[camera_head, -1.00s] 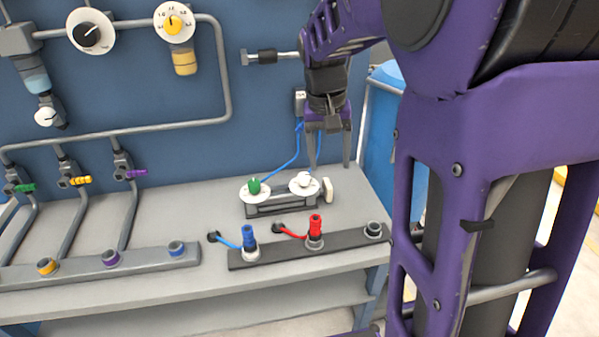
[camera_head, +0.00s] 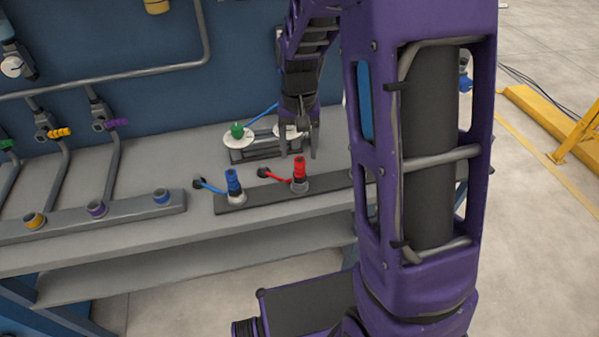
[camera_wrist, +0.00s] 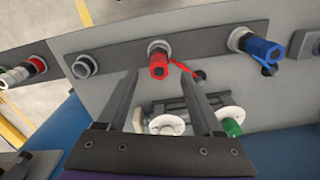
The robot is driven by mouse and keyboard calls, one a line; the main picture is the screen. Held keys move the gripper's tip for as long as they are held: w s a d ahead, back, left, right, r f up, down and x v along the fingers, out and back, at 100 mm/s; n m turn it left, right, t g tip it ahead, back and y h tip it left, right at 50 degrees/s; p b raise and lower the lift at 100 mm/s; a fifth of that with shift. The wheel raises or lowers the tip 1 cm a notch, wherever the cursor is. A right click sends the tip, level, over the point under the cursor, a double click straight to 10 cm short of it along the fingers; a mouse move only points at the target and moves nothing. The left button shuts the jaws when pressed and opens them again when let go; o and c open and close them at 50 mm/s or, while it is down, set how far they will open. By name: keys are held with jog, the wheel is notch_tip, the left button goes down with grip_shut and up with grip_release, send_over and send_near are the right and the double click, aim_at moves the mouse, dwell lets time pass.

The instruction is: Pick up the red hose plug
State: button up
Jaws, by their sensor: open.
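The red hose plug (camera_head: 299,169) stands upright in a grey socket on the dark bar of the bench, with a red hose running to its left. My gripper (camera_head: 298,150) is open and empty, pointing down just behind and above the plug, over the dial box. In the wrist view the red plug (camera_wrist: 158,66) lies beyond the fingertips, between the lines of the two fingers (camera_wrist: 158,75). The fingers do not visibly touch it.
A blue hose plug (camera_head: 233,183) stands left of the red one. The dial box with a green knob (camera_head: 237,130) and a white dial (camera_head: 287,131) is behind. In the wrist view an empty socket (camera_wrist: 84,66) is at the left. The bench (camera_head: 130,235) has bare room in front.

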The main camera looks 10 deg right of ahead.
aim_at(299, 160)
notch_tip(299, 160, down, 5)
jog(key=shift+f+b, duration=0.15)
jog(key=shift+b, duration=0.15)
grip_shut()
dwell(1.4)
